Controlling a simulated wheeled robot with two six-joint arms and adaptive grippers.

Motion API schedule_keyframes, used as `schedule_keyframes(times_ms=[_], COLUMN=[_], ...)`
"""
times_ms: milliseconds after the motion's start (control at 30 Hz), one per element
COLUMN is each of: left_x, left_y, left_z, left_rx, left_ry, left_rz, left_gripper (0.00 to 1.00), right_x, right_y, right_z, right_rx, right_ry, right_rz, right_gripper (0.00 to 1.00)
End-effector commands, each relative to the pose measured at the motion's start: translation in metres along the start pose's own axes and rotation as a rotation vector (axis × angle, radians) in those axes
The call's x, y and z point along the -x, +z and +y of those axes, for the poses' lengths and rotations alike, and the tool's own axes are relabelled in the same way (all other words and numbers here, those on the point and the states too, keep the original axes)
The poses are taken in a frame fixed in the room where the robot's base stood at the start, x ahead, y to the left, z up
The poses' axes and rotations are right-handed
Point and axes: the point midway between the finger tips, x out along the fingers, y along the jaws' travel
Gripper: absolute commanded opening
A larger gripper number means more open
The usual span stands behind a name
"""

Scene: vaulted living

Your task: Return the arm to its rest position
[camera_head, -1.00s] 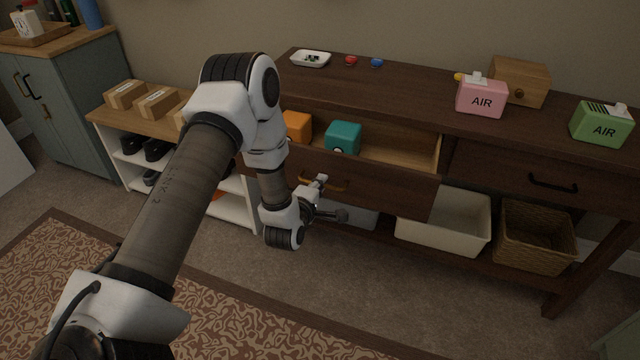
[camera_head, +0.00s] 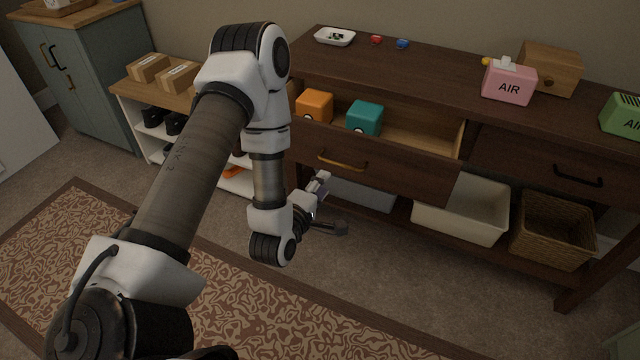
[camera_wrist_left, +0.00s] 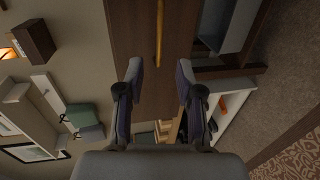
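My left arm comes in from the left in the head view. Its gripper (camera_head: 325,207) is in front of the dark wood console, below the brass handle (camera_head: 342,161) of the pulled-out drawer (camera_head: 390,165). In the left wrist view the two fingers of my left gripper (camera_wrist_left: 160,85) stand apart with nothing between them. The drawer front and brass handle (camera_wrist_left: 159,35) lie beyond the fingertips, not touched. My right gripper is not in view.
The open drawer holds an orange box (camera_head: 314,105) and a teal box (camera_head: 364,118). A pink AIR box (camera_head: 509,82) stands on the console top (camera_head: 430,65). A cream bin (camera_head: 460,212) and wicker basket (camera_head: 552,230) sit below. Rug (camera_head: 60,245) and floor in front are clear.

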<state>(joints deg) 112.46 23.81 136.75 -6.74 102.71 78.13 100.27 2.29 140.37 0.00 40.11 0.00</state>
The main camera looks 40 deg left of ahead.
Motion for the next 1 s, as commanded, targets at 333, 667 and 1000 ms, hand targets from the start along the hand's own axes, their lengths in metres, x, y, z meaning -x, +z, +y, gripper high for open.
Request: schedule_keyframes(times_ms=[333, 667, 1000], left_x=[0.006, 0.009, 0.109], left_y=[0.0, 0.006, 0.073], left_z=[0.0, -0.011, -0.191], left_rx=[0.0, -0.019, -0.782], left_ry=[0.001, -0.023, -0.68], left_rz=[0.0, -0.017, -0.473], left_gripper=[0.36, 0.36, 0.36], right_x=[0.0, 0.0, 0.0], right_y=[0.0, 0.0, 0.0], right_z=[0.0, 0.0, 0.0], right_rx=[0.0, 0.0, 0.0], right_ry=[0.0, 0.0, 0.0], right_rz=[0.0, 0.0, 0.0], right_gripper=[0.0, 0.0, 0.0])
